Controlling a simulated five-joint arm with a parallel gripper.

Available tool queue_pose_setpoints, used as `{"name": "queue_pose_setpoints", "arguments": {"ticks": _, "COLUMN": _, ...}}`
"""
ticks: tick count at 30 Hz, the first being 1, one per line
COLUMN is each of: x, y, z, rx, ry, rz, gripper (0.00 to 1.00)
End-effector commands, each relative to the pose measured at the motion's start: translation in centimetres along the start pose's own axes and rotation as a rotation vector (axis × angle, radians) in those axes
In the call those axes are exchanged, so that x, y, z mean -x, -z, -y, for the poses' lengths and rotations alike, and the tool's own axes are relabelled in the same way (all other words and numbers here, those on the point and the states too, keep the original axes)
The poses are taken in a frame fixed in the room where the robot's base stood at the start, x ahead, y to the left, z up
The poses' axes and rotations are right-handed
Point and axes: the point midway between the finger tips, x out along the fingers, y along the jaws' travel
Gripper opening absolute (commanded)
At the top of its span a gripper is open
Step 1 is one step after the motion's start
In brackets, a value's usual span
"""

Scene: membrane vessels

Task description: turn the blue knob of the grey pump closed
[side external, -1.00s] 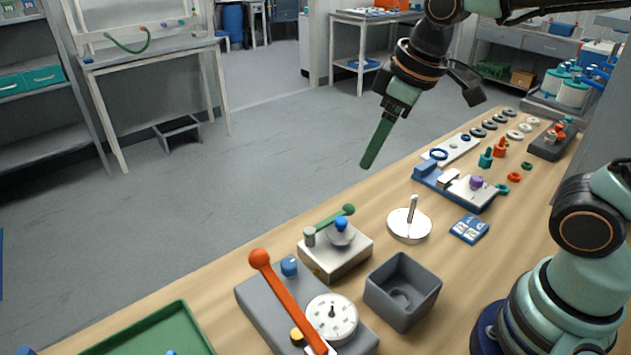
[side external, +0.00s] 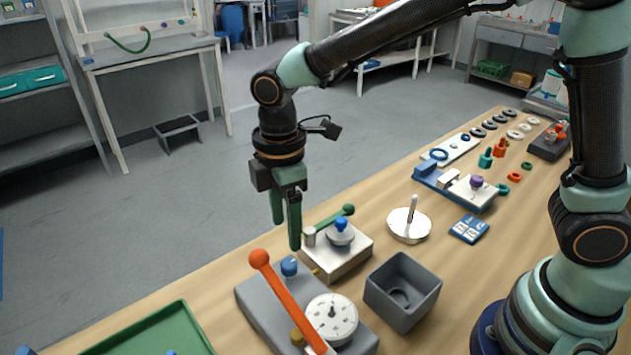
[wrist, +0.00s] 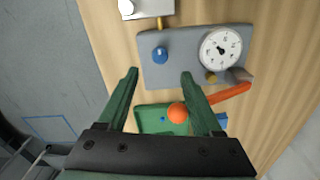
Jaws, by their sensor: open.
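The grey pump (side external: 262,311) lies on the wooden bench with a white dial (side external: 332,318) and an orange lever (side external: 290,300). Its blue knob (side external: 289,266) stands at the pump's far end. In the wrist view the blue knob (wrist: 160,55) shows on the grey pump (wrist: 190,71), ahead of and between the two fingers. My gripper (side external: 287,236) has green fingers pointing down, spread apart and empty, above the knob and clear of it. The wrist view also shows my gripper (wrist: 158,73) open.
A pale block with a blue-topped dome and green lever (side external: 335,250) stands close beyond the pump. A grey open box (side external: 403,290) sits to its right and a green tray (side external: 150,330) to its left. The orange lever rises near the knob.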

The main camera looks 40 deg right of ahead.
Motion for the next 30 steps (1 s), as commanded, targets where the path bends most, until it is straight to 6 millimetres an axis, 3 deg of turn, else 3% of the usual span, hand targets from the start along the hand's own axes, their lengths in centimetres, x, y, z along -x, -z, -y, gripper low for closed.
{"name": "queue_pose_setpoints", "arguments": {"ticks": 6, "x": -4.4, "y": -0.1, "z": 0.1, "rx": -0.002, "ry": 0.004, "rz": 0.003, "gripper": 0.67}}
{"name": "queue_pose_setpoints", "arguments": {"ticks": 12, "x": -7.2, "y": -0.1, "z": 0.1, "rx": -0.002, "ry": 0.003, "rz": 0.002, "gripper": 0.67}}
{"name": "queue_pose_setpoints", "arguments": {"ticks": 26, "x": -8.3, "y": -0.1, "z": 0.0, "rx": -0.003, "ry": -0.001, "rz": 0.000, "gripper": 0.67}}
{"name": "queue_pose_setpoints", "arguments": {"ticks": 30, "x": -8.3, "y": -0.1, "z": 0.0, "rx": -0.003, "ry": 0.000, "rz": 0.000, "gripper": 0.17}}
